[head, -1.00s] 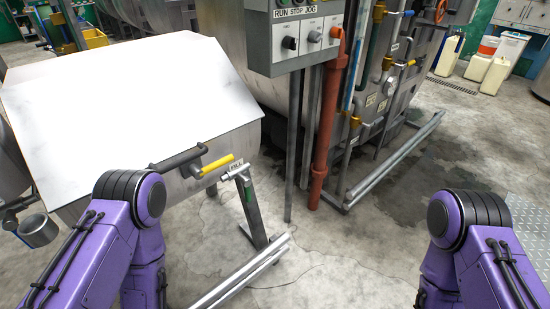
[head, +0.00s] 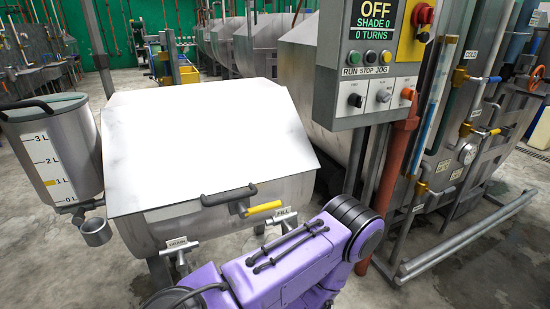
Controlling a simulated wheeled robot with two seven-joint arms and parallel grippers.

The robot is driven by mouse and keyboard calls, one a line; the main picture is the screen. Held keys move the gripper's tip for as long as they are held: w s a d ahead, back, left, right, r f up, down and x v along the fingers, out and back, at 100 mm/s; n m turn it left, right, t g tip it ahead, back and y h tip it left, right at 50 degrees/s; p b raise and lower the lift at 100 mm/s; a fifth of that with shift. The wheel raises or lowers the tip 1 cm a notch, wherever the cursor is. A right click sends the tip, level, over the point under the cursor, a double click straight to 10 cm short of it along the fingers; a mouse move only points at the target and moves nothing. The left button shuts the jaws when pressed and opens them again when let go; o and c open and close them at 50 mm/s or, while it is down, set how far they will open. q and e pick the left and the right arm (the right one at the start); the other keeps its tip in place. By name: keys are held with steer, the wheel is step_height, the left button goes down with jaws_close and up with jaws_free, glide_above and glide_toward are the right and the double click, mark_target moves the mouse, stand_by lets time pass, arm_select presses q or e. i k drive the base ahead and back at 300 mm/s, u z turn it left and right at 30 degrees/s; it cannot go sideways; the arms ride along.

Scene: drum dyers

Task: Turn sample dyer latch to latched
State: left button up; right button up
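The sample dyer (head: 150,225) is a steel box with a large pale sloping lid (head: 200,125), which looks closed. A dark bar handle (head: 228,195) is on the lid's front edge. Just below it, a short lever with a yellow grip (head: 263,208), which looks like the latch, points right and slightly up. One of my purple arms crosses the bottom of the view, its elbow to the right of the lever and close to the dyer's front. Neither gripper is in view.
A measuring vessel (head: 52,150) hangs at the left. A control panel (head: 370,65) reading OFF and a red-brown pipe (head: 393,180) stand to the right. Open floor lies at the lower right.

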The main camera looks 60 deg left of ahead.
mark_target(243, 212)
steer(key=z, duration=0.05)
steer(key=i, duration=2.55)
steer(key=u, duration=3.2)
